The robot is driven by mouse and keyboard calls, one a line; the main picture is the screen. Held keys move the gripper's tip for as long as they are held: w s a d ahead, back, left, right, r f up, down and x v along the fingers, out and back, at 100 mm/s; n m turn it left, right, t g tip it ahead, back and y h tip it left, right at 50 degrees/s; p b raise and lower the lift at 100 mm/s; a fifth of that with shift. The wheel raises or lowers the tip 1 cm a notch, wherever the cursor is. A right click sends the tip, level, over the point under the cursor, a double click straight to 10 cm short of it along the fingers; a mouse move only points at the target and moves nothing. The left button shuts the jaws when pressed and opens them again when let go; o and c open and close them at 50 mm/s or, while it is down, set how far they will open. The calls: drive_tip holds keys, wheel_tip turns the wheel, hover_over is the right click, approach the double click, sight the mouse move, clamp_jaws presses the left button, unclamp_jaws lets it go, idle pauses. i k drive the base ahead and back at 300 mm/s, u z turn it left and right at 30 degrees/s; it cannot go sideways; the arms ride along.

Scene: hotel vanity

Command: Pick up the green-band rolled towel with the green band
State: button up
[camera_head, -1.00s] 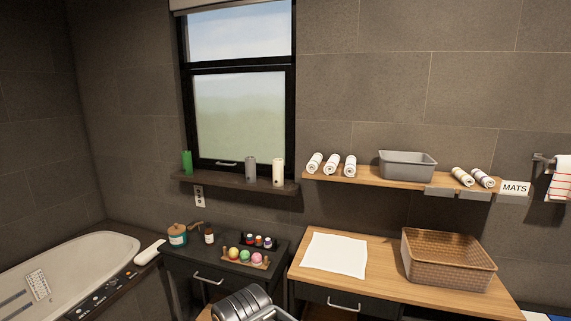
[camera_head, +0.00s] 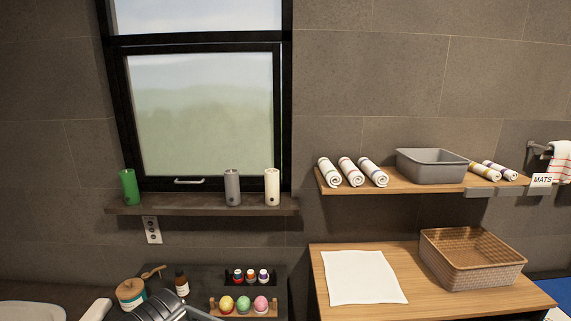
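Several rolled white towels lie on the wooden wall shelf (camera_head: 400,187). On its left are a left roll (camera_head: 329,172), a middle roll (camera_head: 351,172) with a reddish band, and a third roll (camera_head: 373,172) with a faint band. Right of the grey bin lie a roll with a yellowish band (camera_head: 484,172) and one with a purple band (camera_head: 500,171). I cannot make out a clearly green band on any roll; the bands are small. My gripper's fingers are not in view; a grey part of my arm shows at the bottom edge, well below the shelf.
A grey bin (camera_head: 431,167) stands on the shelf beside the rolls. Below are a wooden counter with a white cloth (camera_head: 362,277) and a wicker basket (camera_head: 472,262). Candles, including a green one (camera_head: 128,187), stand on the dark window ledge (camera_head: 200,206).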

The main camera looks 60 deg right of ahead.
sight(333, 177)
drive_tip(key=i, duration=0.9)
drive_tip(key=z, duration=2.75)
